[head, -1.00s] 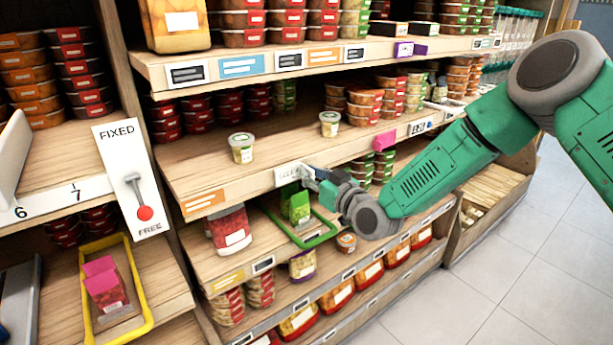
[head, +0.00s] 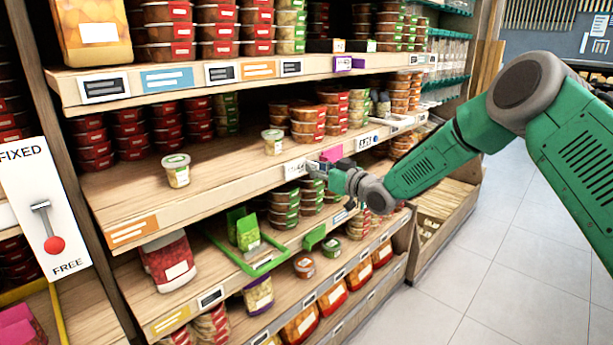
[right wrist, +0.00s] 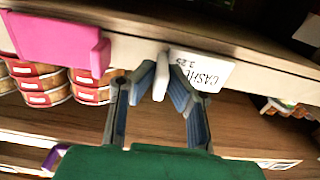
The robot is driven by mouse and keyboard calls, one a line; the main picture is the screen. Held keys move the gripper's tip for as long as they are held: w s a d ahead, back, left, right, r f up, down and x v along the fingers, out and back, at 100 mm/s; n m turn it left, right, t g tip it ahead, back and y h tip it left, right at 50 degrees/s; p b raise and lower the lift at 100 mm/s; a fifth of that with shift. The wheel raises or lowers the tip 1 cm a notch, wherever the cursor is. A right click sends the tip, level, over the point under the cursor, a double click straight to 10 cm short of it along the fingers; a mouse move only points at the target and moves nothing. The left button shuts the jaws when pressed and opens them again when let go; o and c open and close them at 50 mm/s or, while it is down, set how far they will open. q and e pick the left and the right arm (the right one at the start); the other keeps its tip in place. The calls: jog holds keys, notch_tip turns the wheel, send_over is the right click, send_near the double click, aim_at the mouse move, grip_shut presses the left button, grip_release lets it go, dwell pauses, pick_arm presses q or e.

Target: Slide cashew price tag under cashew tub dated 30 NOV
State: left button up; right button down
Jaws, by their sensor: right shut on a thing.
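The white cashew price tag (head: 295,168) is on the front edge of the middle shelf (head: 215,196). Its face reads CASHEW in the right wrist view (right wrist: 200,70). My right gripper (head: 318,170) is shut on the tag's white tab, which shows between the fingertips (right wrist: 161,78). Two small tubs with pale lids stand on this shelf: a left tub (head: 176,171) and a right tub (head: 273,142). Their dates are too small to read. The tag is slightly right of the right tub, at the shelf's edge. My left gripper is not in view.
A pink slider (head: 333,154) sits on the same edge close right of my gripper; it also shows in the right wrist view (right wrist: 55,42). A FIXED/FREE lever panel (head: 45,215) stands at left. A green frame (head: 262,264) is on the shelf below.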

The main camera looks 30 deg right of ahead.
jog(key=shift+s+a+f, duration=0.3)
jog(key=shift+a, duration=0.1)
jog(key=c, duration=1.6)
grip_release()
jog(key=shift+d, duration=0.15)
jog(key=shift+c, duration=0.2)
jog(key=shift+d, duration=0.6)
jog(key=shift+w+a+r, duration=0.1)
jog(key=shift+a+r, duration=0.1)
jog(key=shift+a, duration=0.25)
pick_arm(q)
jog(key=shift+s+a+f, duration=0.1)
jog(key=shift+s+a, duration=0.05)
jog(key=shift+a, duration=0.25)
pick_arm(e)
jog(key=v, duration=1.2)
